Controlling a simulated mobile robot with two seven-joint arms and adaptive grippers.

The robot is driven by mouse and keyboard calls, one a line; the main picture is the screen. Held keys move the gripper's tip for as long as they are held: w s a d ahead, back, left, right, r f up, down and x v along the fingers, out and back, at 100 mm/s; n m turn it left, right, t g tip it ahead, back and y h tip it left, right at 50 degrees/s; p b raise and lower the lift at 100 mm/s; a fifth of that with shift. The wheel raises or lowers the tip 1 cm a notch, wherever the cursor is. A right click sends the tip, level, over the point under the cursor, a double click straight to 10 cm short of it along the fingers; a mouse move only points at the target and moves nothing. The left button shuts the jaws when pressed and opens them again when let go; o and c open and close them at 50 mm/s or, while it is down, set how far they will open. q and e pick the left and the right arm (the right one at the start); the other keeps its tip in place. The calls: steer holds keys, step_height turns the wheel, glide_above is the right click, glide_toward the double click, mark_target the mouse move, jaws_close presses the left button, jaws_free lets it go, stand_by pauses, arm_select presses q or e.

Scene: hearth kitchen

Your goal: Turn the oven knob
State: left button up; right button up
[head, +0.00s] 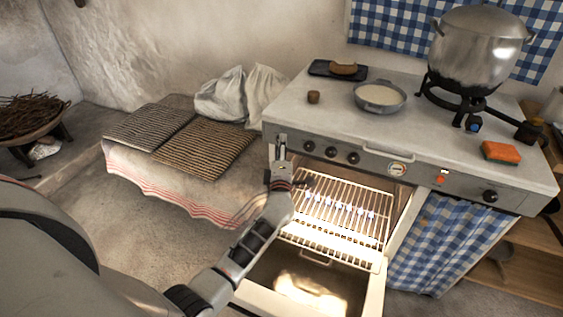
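The white stove (430,125) has three dark knobs (331,152) in a row on the left of its front panel. One more dark knob (490,195) is at the panel's right end. I cannot tell which one is the oven knob. My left gripper (281,142) is at the panel's left end, just left of the row. Its fingers point up toward the panel and may cover part of it. Whether it touches anything, or is open or shut, is unclear. My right gripper is not in view.
Below the panel the oven is open, with a wire rack (335,210) and small blue flames inside. A large pot (478,48), a pan (380,96) and an orange sponge (501,152) stand on top. A cloth-covered bench (180,185) is left.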

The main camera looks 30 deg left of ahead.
arm_select(q)
steer(key=v, duration=1)
steer(key=s+d+f+m+h+p, duration=0.1)
steer(key=s+d+f+m+h, duration=0.2)
steer(key=s+d+m+h, duration=0.4)
steer(key=s+d+f+m+h+p, duration=0.1)
steer(key=s+d+f+m+h, duration=0.1)
steer(key=s+m, duration=0.5)
steer(key=s+d+f+m+g, duration=0.1)
steer(key=s+f+m+g, duration=0.2)
steer(key=s+f+m, duration=0.2)
steer(key=s+f+m+g+h, duration=0.1)
steer(key=s+f+m+g, duration=0.2)
steer(key=s, duration=0.9)
step_height(320, 180, down, 3)
steer(key=m, duration=0.4)
steer(key=shift+d+f+m+h+p, duration=0.15)
steer(key=shift+d+m+h+p, duration=0.15)
steer(key=shift+d+p, duration=0.1)
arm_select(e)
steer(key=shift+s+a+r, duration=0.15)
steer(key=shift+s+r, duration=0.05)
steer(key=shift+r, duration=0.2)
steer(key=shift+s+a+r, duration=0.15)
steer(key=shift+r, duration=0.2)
